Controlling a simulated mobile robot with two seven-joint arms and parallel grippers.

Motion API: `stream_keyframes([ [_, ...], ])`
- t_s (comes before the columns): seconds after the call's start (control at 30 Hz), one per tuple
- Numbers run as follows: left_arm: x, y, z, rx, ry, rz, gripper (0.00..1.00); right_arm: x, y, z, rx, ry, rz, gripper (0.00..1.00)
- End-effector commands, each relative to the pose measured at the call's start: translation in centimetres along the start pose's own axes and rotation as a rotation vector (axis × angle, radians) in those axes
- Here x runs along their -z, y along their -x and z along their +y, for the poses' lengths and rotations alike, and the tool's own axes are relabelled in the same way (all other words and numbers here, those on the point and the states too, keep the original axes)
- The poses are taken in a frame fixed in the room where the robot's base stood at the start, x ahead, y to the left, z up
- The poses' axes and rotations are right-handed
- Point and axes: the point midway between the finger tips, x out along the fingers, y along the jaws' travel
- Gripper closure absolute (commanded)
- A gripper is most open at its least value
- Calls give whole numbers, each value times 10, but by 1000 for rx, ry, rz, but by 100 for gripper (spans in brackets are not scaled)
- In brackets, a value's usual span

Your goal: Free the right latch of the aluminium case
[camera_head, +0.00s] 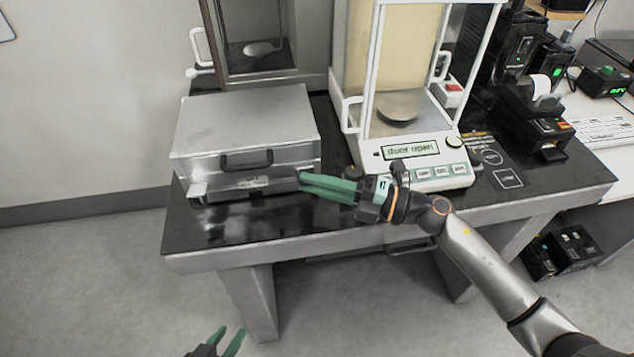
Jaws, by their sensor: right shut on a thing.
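The aluminium case (245,122) lies closed on the left of the dark table, its black handle (246,160) facing me. Its left latch (198,189) sticks out at the lower left of the front. My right gripper (302,182) reaches in from the right, its green fingers at the right end of the case's front. It is shut on the right latch, which the fingers hide. My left gripper (231,339) is low at the bottom edge, away from the table, with its two green fingers apart and nothing between them.
A balance (420,165) reading "door open" stands right of the case, close to my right gripper. A glass-fronted cabinet (247,45) stands behind the case. A printer (535,120) is at the right. The table's front left strip (225,230) is clear.

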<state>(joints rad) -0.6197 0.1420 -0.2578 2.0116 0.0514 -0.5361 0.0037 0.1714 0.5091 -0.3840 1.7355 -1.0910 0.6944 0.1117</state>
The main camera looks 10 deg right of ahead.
Motion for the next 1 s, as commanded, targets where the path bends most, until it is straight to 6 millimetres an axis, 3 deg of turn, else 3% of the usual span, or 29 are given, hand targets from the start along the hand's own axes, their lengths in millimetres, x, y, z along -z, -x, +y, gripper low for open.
stream_keyframes([
  [0.03, 0, 0, 0, 0, 0, 0, 60, 2, -1, -6, 10, -5, 4, 81],
  [0.2, -1, 0, 0, 0, 0, 1, 60, 2, -1, -4, 7, -4, 4, 62],
  [0.57, -6, 0, 0, 1, 2, -8, 60, 1, 5, -2, 3, -3, 2, 61],
  [1.0, -14, -4, -2, 4, 2, -13, 60, 1, 91, -4, 9, -4, 2, 61],
])
